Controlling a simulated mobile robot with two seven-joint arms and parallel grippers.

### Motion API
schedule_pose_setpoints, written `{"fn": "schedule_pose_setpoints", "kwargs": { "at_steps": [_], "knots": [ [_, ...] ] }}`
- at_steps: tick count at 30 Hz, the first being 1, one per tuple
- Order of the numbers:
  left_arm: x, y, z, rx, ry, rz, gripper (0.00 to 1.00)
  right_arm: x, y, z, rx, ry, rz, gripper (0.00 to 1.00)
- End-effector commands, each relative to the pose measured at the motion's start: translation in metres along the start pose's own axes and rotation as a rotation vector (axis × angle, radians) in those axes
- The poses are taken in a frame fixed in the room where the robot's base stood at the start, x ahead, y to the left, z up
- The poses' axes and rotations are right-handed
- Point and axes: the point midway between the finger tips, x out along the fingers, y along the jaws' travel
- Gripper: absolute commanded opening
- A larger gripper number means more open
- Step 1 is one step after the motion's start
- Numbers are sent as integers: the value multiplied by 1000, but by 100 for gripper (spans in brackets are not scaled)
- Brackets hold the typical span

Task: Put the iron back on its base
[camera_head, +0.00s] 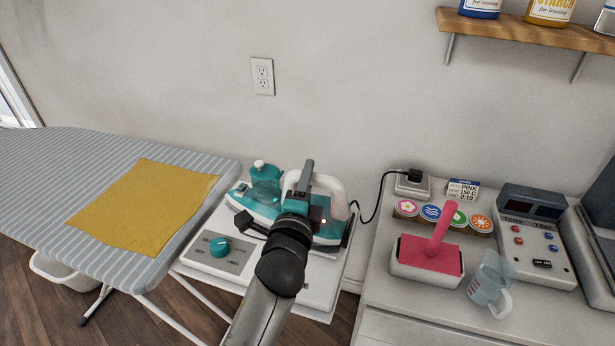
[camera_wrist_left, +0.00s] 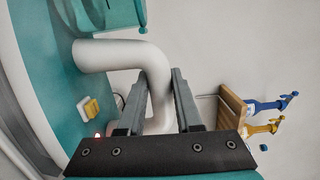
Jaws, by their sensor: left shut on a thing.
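The teal and white iron (camera_head: 328,231) is on the white base (camera_head: 318,293) in the head view, beside the ironing board. A teal dial (camera_head: 219,246) is on the base's front left. My left gripper (camera_head: 305,180) is shut on the iron's white handle, and my arm hides part of the iron. In the left wrist view the fingers (camera_wrist_left: 160,100) are on either side of the white handle (camera_wrist_left: 125,57), above the teal iron body (camera_wrist_left: 40,95). Whether the iron is fully seated on the base is hard to tell. My right gripper is not in view.
The striped ironing board (camera_head: 50,165) with a yellow cloth (camera_head: 143,206) is at left. At right, a cabinet top (camera_head: 375,275) holds a pink-handled press (camera_head: 437,250), a measuring cup (camera_head: 489,284) and a control box (camera_head: 538,236). A wall shelf (camera_head: 530,30) is above.

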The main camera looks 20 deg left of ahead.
Motion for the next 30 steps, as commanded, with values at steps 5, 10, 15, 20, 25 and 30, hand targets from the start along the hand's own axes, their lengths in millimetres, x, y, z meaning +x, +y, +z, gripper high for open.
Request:
{"fn": "schedule_pose_setpoints", "kwargs": {
  "at_steps": [5, 10, 15, 20, 25, 30],
  "knots": [
    [1, -3, 0, 3, 2, -16, 0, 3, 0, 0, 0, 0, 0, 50],
    [1, 0, 0, 3, 2, -15, 0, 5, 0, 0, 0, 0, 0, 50],
    [1, 3, -1, 3, 2, -15, 0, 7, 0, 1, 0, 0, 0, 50],
    [0, 4, 0, 2, 2, -11, 49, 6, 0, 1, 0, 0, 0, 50],
    [0, 6, 0, 1, 1, -6, 68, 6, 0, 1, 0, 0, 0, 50],
    [0, 7, 0, 1, 1, -3, 69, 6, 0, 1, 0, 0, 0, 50]
  ]
}}
